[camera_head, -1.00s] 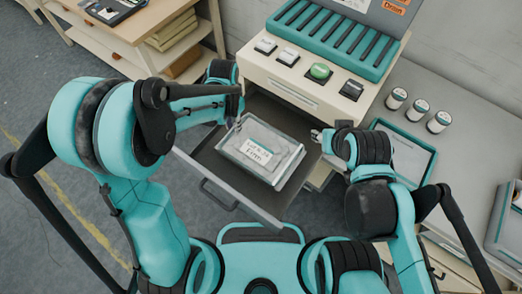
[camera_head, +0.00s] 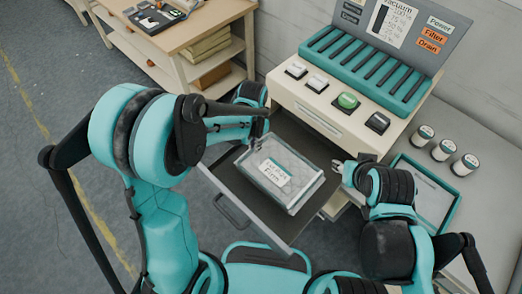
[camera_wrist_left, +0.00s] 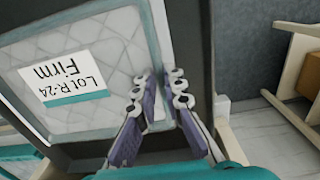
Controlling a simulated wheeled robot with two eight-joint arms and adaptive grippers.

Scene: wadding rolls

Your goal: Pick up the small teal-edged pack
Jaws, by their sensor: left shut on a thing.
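The pack (camera_head: 305,180) is a flat, pale, quilted block with a white label reading "Firm". It lies in the open drawer (camera_head: 227,181). In the left wrist view the pack (camera_wrist_left: 100,40) fills the left side, and its label has a teal stripe. My left gripper (camera_head: 258,132) is at the pack's upper left side in the head view.
The cream machine (camera_head: 325,117) with buttons and a teal slotted top stands behind the drawer. A teal-rimmed tray (camera_head: 447,205) and several small rolls (camera_head: 443,149) are on the right counter. A wooden shelf unit (camera_head: 210,55) stands at the back left.

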